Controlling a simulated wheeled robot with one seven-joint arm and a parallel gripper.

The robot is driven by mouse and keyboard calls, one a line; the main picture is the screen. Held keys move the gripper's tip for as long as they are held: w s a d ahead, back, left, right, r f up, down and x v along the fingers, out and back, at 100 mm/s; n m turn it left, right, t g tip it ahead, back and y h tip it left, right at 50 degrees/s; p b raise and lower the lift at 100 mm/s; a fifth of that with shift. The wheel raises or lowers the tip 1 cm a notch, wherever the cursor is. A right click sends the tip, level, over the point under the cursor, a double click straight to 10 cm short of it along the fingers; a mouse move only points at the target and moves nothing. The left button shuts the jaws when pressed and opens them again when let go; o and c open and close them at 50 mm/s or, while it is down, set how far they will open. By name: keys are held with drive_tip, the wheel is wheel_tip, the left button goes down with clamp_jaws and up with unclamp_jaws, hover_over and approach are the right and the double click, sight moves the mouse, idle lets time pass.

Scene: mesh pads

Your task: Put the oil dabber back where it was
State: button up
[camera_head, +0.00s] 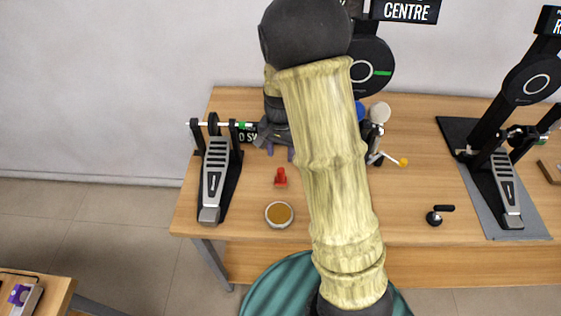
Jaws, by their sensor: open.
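My gripper (280,151) hangs over the left part of the wooden table (410,212), with its fingers apart and nothing seen between them. A small red piece (280,177) stands on the table just in front of it, apart from the fingers. A thin pale stick with a yellow tip (403,162) lies to the right of my arm, its other end near some metal parts. I cannot tell which of these is the oil dabber. My arm hides the middle of the table.
A round tin with a brown top (279,214) sits near the front edge. A pedal (213,180) stands at the left and another (505,190) on a grey mat at the right. A black knob (434,218) lies front right. Black signs (405,11) rise behind.

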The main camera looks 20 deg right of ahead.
drive_tip(key=shift+r, duration=0.4)
drive_tip(key=s+r+n+t, duration=0.1)
drive_tip(key=s+r+n, duration=0.2)
drive_tip(key=s, duration=0.4)
drive_tip(key=s+r+n+t, duration=0.1)
drive_tip(key=s+r+n, duration=0.2)
drive_tip(key=s, duration=0.4)
drive_tip(key=shift+r+n+t, duration=0.2)
drive_tip(key=shift+n+t, duration=0.1)
drive_tip(key=shift+n, duration=0.3)
drive_tip(key=shift+s, duration=0.1)
